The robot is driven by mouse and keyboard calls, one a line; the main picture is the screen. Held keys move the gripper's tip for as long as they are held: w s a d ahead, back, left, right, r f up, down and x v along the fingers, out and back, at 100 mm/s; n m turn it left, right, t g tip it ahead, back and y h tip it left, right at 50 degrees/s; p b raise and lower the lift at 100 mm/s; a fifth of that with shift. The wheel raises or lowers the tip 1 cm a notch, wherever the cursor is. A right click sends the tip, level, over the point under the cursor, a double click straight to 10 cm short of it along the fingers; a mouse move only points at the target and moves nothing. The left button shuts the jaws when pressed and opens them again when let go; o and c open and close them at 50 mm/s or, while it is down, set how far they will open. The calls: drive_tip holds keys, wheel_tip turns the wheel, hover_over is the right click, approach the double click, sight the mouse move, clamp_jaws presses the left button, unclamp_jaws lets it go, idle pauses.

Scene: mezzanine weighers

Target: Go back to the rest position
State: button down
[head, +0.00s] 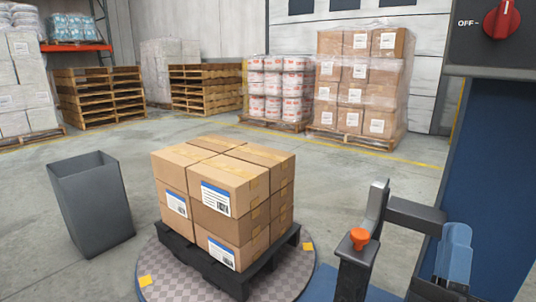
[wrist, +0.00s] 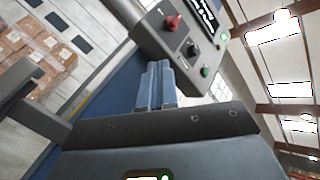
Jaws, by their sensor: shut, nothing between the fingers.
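My gripper (head: 455,250) is at the lower right of the head view, its pale blue fingers together and empty. The fingers also show in the middle of the wrist view (wrist: 157,86), shut, pointing up toward a control panel (wrist: 183,35). In the head view my gripper is below the panel (head: 490,45) and in front of a dark blue column (head: 490,170). It appears apart from the panel and holds nothing.
A grey bracket with an orange knob (head: 360,238) stands just left of my gripper. A pallet of cartons (head: 225,190) sits on a round turntable (head: 170,280). A dark bin (head: 92,205) stands to its left. Stacked pallets (head: 100,95) and wrapped loads are behind, across open floor.

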drive_tip(key=s+f+n+g+y, duration=0.3)
drive_tip(key=s+f+n+y, duration=1)
drive_tip(key=s+n, duration=0.55)
drive_tip(key=s+a+f+n+g, duration=0.2)
drive_tip(key=s+n+g, duration=0.25)
drive_tip(key=s, duration=0.25)
drive_tip(key=s+a+f+n+g, duration=0.1)
drive_tip(key=s+f+n+g, duration=0.15)
drive_tip(key=s+n, duration=0.35)
wheel_tip(320, 180, up, 30)
drive_tip(key=s+p, duration=0.1)
drive_tip(key=p, duration=2.7)
drive_tip(key=shift+s+a+f+m+p, duration=0.15)
drive_tip(key=shift+s+m+p, duration=0.2)
drive_tip(key=shift+m+p, duration=0.05)
